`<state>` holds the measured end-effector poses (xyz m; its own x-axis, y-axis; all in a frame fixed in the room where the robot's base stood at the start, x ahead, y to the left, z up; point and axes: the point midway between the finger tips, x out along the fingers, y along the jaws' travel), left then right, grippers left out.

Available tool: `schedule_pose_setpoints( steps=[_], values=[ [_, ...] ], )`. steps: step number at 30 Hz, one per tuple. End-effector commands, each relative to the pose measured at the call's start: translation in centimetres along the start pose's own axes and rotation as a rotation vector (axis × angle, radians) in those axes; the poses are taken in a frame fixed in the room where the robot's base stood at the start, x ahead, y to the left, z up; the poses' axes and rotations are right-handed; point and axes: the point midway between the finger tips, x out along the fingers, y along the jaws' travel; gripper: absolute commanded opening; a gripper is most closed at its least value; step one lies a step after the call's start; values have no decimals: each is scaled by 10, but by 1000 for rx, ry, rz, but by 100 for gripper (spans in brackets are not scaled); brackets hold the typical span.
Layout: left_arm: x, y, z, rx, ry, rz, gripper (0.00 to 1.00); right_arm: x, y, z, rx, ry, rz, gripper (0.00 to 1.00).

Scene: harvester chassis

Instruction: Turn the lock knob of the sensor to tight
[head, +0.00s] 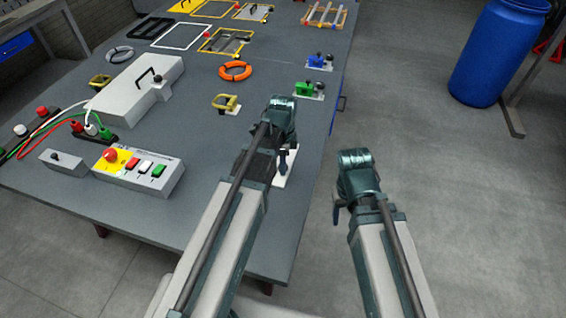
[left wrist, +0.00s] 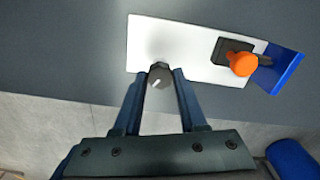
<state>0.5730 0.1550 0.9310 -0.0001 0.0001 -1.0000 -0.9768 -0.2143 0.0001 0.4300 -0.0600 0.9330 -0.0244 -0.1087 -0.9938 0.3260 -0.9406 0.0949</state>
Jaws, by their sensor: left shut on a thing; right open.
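A dark grey lock knob (left wrist: 159,76) with a white mark line sits at the edge of a white plate (left wrist: 190,48) in the left wrist view. The mark points down and to the left. My left gripper (left wrist: 158,74) is shut on the knob, one finger on each side. On the same plate is a dark block with an orange round part (left wrist: 242,63), beside a blue piece (left wrist: 285,72). In the head view my left arm hides most of this plate (head: 288,178), and the knob is not visible. My right gripper (head: 339,214) is open and empty, off the table's right edge.
Other fixtures with blue (head: 316,60) and green (head: 305,89) parts stand along the table's right side. A yellow handle (head: 226,101), an orange ring (head: 235,71) and a button box (head: 140,172) lie farther left.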

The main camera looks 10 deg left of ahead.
Motion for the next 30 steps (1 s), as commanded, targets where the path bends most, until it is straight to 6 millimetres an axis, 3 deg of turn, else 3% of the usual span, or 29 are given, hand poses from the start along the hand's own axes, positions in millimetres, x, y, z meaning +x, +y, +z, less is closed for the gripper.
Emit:
schedule_pose_setpoints(
  steps=[11, 12, 17, 30],
  values=[
    [0, 0, 0, 5, -1, 1, 0, 0, 0, 0, 0, 0, 0, 61],
    [0, 0, 0, 5, -1, 1, 45, 0, 0, 0, 0, 0, 0, 61],
    [0, 0, 0, 4, 0, 0, 71, 0, 0, 0, 0, 0, 0, 61],
    [-5, 0, 0, 3, 0, 0, 71, -5, 0, 0, 0, 0, 0, 61]
  ],
)
